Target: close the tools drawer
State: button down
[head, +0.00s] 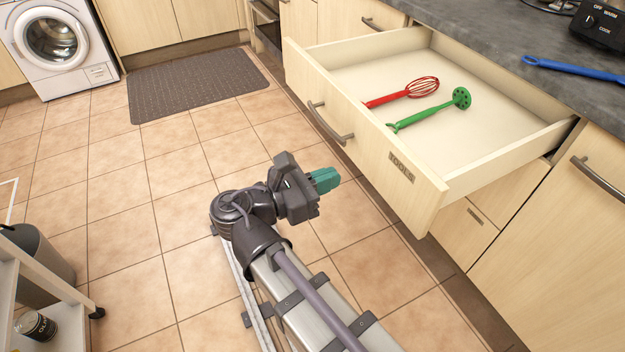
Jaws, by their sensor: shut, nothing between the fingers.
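The tools drawer (368,131) stands pulled well out from under the counter at the right. Its light wood front carries a metal bar handle (328,127) and a plate reading TOOLS (401,167). Inside lie a red whisk (404,92) and a green masher-like tool (432,108). My gripper (336,179), with teal fingers, is shut and empty. In the picture it is left of the drawer front, below the handle, and appears apart from both.
A dark counter (490,45) holds a blue utensil (574,70) and a black appliance (601,24). A closed cupboard with a handle (598,178) is right of the drawer. A white cart (30,285) and grey bin (36,256) stand left. The tiled floor between is mostly clear.

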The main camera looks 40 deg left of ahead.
aim_at(377, 160)
jog(key=x, duration=0.8)
jog(key=shift+w, duration=0.15)
